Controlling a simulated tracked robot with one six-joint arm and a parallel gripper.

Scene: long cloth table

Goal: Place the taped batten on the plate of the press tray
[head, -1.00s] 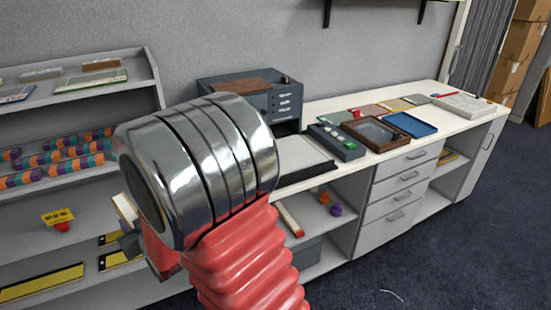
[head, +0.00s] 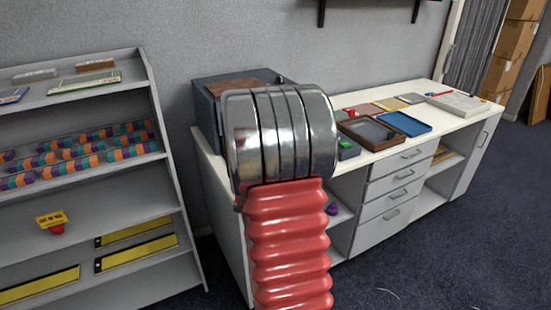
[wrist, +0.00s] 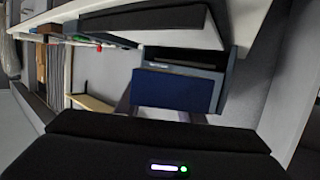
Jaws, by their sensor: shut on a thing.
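In the wrist view the black body of my gripper (wrist: 160,148), with a white and green light, fills the bottom. Its fingertips do not show. In the head view my metal wrist and red sleeve hide the jaws and what they hold. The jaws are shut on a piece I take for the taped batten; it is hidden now. What looks like the press tray (wrist: 188,38), a pale plate with a dark rim, shows at the top of the wrist view, apart from my gripper. In the head view my wrist covers its spot.
The long white counter (head: 450,125) carries a blue-grey box (head: 208,90), a brown-framed tray (head: 368,134) and a blue tray (head: 404,123). Left stands a grey rack (head: 150,190) with striped rolls and yellow strips. A blue bin (wrist: 175,90) shows below the plate in the wrist view.

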